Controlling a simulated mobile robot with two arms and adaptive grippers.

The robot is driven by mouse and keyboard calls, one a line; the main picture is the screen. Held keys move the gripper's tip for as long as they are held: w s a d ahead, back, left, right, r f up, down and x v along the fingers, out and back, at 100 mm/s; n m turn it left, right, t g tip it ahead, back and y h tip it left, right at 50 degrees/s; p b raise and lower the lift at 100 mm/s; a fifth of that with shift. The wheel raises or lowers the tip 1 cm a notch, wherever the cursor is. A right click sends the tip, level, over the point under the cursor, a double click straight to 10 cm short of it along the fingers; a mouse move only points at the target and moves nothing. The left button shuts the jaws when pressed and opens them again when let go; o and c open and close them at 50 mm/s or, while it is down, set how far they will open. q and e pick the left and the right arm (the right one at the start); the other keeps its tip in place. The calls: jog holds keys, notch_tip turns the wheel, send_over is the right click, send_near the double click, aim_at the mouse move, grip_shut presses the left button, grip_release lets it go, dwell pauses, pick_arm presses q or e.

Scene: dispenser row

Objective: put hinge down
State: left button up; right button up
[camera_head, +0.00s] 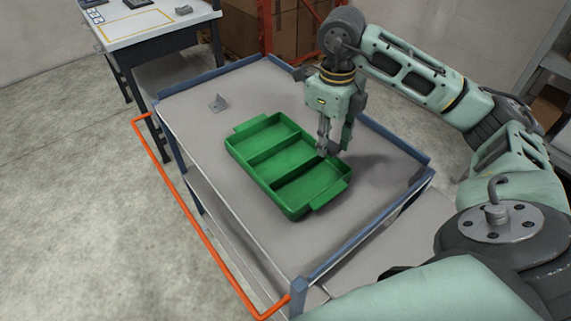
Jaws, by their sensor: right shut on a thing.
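My right gripper (324,149) points down at the right-hand wall of the green tray (292,213), near the end of a divider. It is shut on the hinge, a small grey piece mostly hidden by the fingers; I cannot tell whether it touches the tray. The tray lies on the grey cart top and has three compartments; the parts of them that I can see look empty. My left gripper is not in view.
The cart has raised blue edges and an orange handle rail (188,205). A white table (135,22) stands at the back left. The cart top in front of the tray is clear.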

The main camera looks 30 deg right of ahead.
jog(key=shift+d+m, duration=0.55)
jog(key=shift+m, duration=0.35)
jog(key=shift+w+a+f, duration=0.1)
jog(key=shift+w+a, duration=0.05)
jog(key=shift+w, duration=0.2)
jog(key=p, duration=0.4)
send_over(286, 163)
notch_tip(286, 163, down, 6)
jog(key=shift+f, duration=0.2)
notch_tip(286, 163, down, 4)
jog(key=shift+a+r+p, duration=0.1)
jog(key=shift+r+p, duration=0.05)
jog(key=shift+p, duration=0.75)
jog(key=shift+f, duration=0.3)
